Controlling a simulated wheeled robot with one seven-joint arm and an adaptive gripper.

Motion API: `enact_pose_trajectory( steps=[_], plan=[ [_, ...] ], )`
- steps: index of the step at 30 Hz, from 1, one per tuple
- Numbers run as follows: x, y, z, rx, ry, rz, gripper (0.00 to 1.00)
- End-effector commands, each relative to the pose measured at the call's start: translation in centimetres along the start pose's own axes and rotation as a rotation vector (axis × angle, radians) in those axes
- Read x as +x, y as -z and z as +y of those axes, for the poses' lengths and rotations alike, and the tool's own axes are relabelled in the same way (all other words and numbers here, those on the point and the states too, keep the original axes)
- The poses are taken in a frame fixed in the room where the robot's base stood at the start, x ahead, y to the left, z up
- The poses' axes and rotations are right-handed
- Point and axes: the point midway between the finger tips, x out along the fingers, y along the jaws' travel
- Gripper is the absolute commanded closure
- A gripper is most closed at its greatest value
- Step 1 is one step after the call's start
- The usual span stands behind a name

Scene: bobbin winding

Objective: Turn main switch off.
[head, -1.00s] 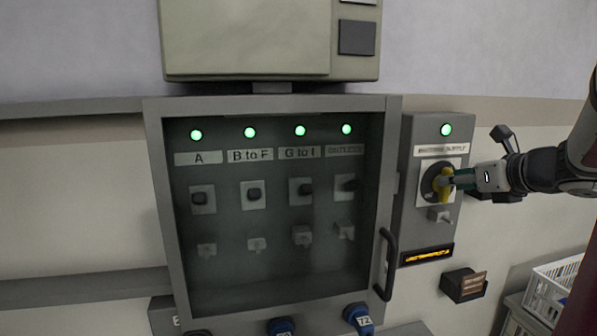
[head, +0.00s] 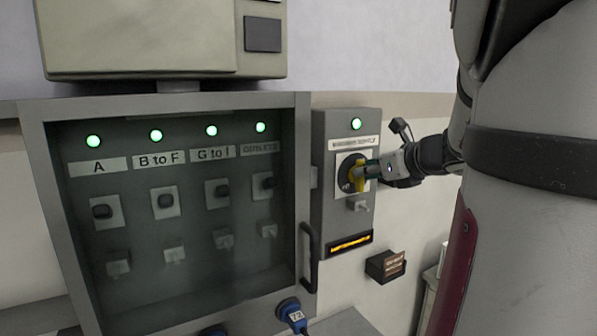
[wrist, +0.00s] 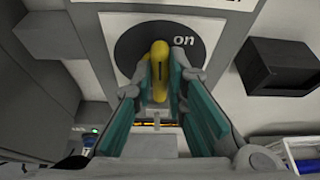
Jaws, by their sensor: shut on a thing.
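The main switch is a yellow handle (head: 360,175) on a dark round dial (head: 346,172), set on a white plate of the narrow grey box at the right of the cabinet. A green lamp (head: 356,124) is lit above it. In the wrist view the yellow handle (wrist: 159,69) stands upright in the picture, with the word "on" to its right on the dial (wrist: 203,42). My gripper (head: 371,170) reaches in from the right and is shut on the handle. In the wrist view my gripper (wrist: 160,82) has its teal-padded fingers on either side of the handle.
A glass-fronted cabinet (head: 304,120) with several lit green lamps and dark switches stands to the left, its black door handle (head: 309,258) near the switch box. A small dark box (head: 386,266) is on the wall below right. Blue plugs (head: 291,313) stick out below the cabinet.

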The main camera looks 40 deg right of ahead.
Motion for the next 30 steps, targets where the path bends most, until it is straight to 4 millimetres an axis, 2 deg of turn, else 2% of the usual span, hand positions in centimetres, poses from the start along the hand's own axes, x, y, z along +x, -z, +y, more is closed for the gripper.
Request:
enact_pose_trajectory(
  steps=[30],
  plan=[
    [0.6, 1.1, 1.7, -0.775, 0.322, -0.004, 1.0]
  ],
)
